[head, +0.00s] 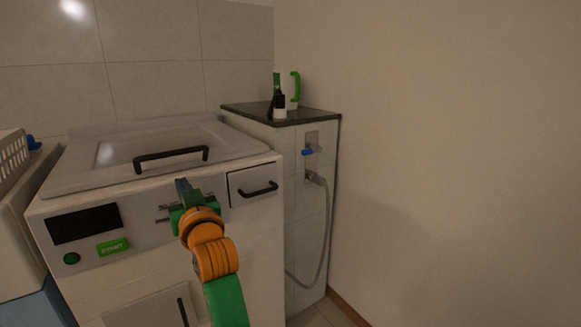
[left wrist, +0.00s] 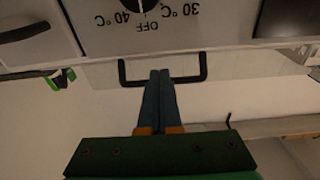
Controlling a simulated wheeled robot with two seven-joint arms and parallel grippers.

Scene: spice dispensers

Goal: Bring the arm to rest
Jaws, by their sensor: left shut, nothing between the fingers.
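My left gripper (head: 181,185) is in front of the white washing machine's upper front, just below and in front of its lid. The left wrist view shows its two dark fingers (left wrist: 162,76) side by side, shut with nothing between them. Their tips overlap a black handle (left wrist: 163,82) in that picture, but I cannot tell whether they touch it. The arm behind the gripper is orange and green and hides part of the machine's front. My right gripper is in neither view.
The washing machine (head: 70,193) has a black lid handle (head: 171,154) and a drawer (head: 254,184) at right. Beyond it, a ledge (head: 310,115) holds a white-and-green jug (head: 291,88) and a small dark-topped bottle (head: 279,106). A blue tap and grey hose (head: 326,230) hang below. A bare wall fills the right.

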